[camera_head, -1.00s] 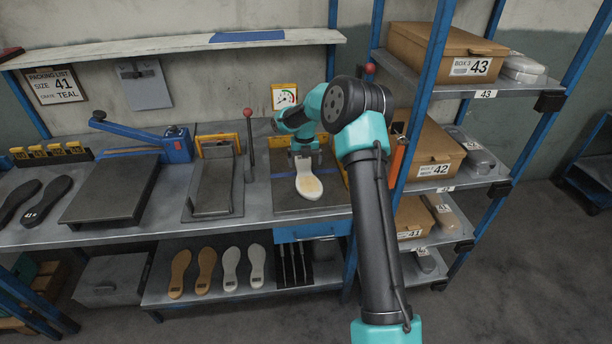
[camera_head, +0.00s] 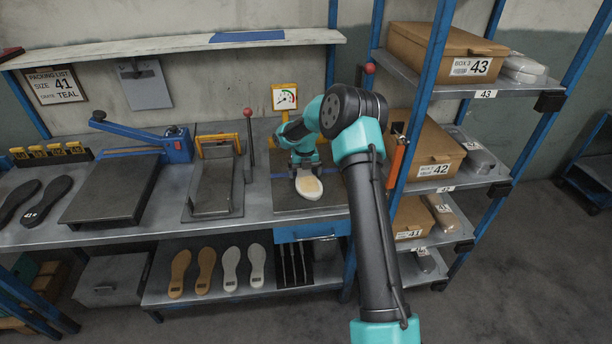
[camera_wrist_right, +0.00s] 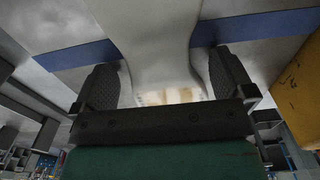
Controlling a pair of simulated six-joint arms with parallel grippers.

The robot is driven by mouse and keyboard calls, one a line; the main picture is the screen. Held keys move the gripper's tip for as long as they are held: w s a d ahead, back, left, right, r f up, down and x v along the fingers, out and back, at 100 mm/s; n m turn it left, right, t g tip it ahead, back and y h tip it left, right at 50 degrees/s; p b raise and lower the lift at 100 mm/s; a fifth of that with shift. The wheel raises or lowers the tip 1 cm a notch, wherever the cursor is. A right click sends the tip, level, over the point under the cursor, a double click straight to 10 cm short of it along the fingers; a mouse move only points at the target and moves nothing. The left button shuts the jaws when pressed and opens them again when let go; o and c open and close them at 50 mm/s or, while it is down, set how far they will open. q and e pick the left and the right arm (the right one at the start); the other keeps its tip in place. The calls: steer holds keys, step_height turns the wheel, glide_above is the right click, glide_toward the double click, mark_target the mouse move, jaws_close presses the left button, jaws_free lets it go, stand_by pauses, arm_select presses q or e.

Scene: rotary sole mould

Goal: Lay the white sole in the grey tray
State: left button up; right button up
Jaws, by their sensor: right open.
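The white sole (camera_head: 309,187) lies at a dark grey plate with a blue stripe, on the right part of the bench. Its rounded end points towards me and has a tan patch. My right gripper (camera_head: 305,167) is at its far end and hides that part. In the right wrist view the open fingers (camera_wrist_right: 165,82) stand either side of the pale sole (camera_wrist_right: 160,45); I cannot tell whether either touches it. A grey tray-like plate (camera_head: 211,193) with a yellow frame sits to the left; I cannot tell which piece is the task's tray. My left gripper is out of view.
A red-knobbed lever (camera_head: 249,145) stands between the two stations. A gauge (camera_head: 285,98) stands behind the arm. A blue-handled press (camera_head: 120,180) is further left. Shelves with boxes (camera_head: 440,150) rise close on the right. Several soles (camera_head: 230,268) lie on the lower shelf.

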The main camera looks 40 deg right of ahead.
mark_target(305, 173)
steer(key=c, duration=1)
steer(key=shift+r, duration=0.15)
step_height(305, 173, up, 3)
steer(key=shift+r, duration=0.15)
steer(key=s+a, duration=0.3)
steer(key=s, duration=0.1)
steer(key=s+a+r, duration=0.1)
steer(key=s+a, duration=0.6)
steer(key=s, duration=0.1)
steer(key=shift+a+r, duration=0.2)
steer(key=shift+a, duration=0.1)
